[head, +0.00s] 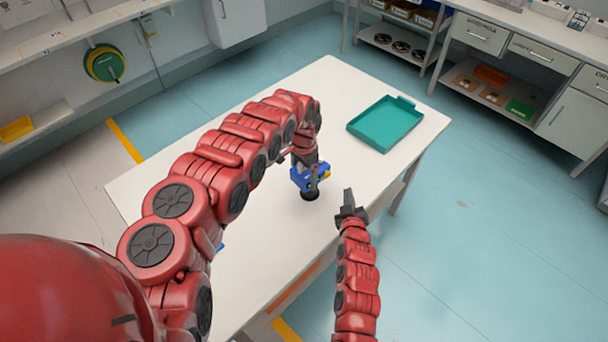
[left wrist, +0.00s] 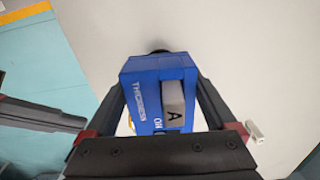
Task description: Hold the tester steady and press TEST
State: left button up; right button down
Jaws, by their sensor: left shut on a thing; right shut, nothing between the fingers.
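The blue tester (head: 311,181) stands over the white table near its middle, with a dark round part at its bottom. In the left wrist view the tester (left wrist: 140,92) shows a grey piece marked "A" and lettering on its face. My left gripper (head: 301,168) comes from above and is shut on the tester, one finger on each side. My right gripper (head: 348,205) is shut and empty, to the right of the tester and apart from it. Its dark fingers also show at the left of the left wrist view (left wrist: 42,115). I cannot make out the TEST button.
A teal tray (head: 386,123) lies at the table's far right. The white table (head: 338,92) is otherwise mostly clear, though my left arm hides part of it. A small white piece (left wrist: 256,131) lies right of the tester in the left wrist view. Drawers and shelves stand behind.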

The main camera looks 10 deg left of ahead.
pick_arm(q)
jog(key=o, duration=1.4)
